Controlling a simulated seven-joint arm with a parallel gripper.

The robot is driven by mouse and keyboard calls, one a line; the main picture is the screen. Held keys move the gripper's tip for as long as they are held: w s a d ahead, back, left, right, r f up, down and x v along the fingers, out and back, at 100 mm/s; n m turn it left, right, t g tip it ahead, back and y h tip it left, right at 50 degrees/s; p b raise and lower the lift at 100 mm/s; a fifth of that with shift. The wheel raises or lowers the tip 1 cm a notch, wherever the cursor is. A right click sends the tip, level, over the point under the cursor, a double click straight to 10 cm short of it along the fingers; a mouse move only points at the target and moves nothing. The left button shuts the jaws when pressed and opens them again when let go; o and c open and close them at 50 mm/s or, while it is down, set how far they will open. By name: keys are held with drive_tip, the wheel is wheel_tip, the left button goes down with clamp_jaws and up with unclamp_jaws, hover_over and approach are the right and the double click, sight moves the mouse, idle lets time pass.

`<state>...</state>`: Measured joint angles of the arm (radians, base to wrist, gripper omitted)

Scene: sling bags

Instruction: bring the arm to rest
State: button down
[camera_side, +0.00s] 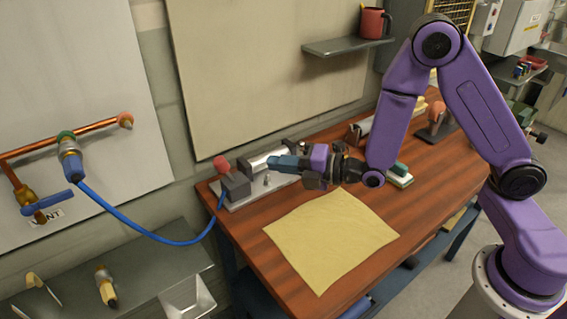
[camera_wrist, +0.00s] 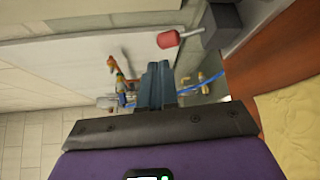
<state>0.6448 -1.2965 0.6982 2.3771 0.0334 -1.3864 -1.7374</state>
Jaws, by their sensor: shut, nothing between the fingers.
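My gripper (camera_side: 274,162) is at the end of the purple arm, over the back of the wooden table (camera_side: 270,258). Its blue fingers point left, toward the grey block with a red-knobbed lever (camera_side: 235,184). In the side view they overlap a silver cylinder (camera_side: 262,158) on the metal plate; I cannot tell whether they touch it. In the wrist view the fingers (camera_wrist: 157,70) are shut together with nothing between them. The red knob (camera_wrist: 168,39) shows above and to the right of the fingertips there. No sling bag can be made out.
A yellow cloth (camera_side: 332,238) lies flat on the table below my arm. A blue hose (camera_side: 150,235) runs from the grey block to the wall pipe fitting (camera_side: 70,160). A shelf (camera_side: 345,44) with a red mug (camera_side: 373,23) is on the wall. Tools lie at the table's back right.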

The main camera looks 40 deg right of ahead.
drive_tip(key=shift+s+d+r, duration=0.1)
drive_tip(key=shift+s+d, duration=0.15)
drive_tip(key=shift+s, duration=0.1)
drive_tip(key=s+m+g+h, duration=0.3)
drive_tip(key=s+m+g, duration=0.55)
drive_tip(key=s, duration=0.65)
drive_tip(key=s+d+r+m+g+h, duration=0.3)
drive_tip(key=s+d+m+g+h, duration=0.2)
drive_tip(key=s+d, duration=0.7)
drive_tip(key=s+m+h, duration=0.1)
drive_tip(key=s, duration=0.1)
drive_tip(key=shift+s+d+r, duration=0.2)
drive_tip(key=shift+s+d, duration=0.1)
drive_tip(key=shift+d, duration=0.05)
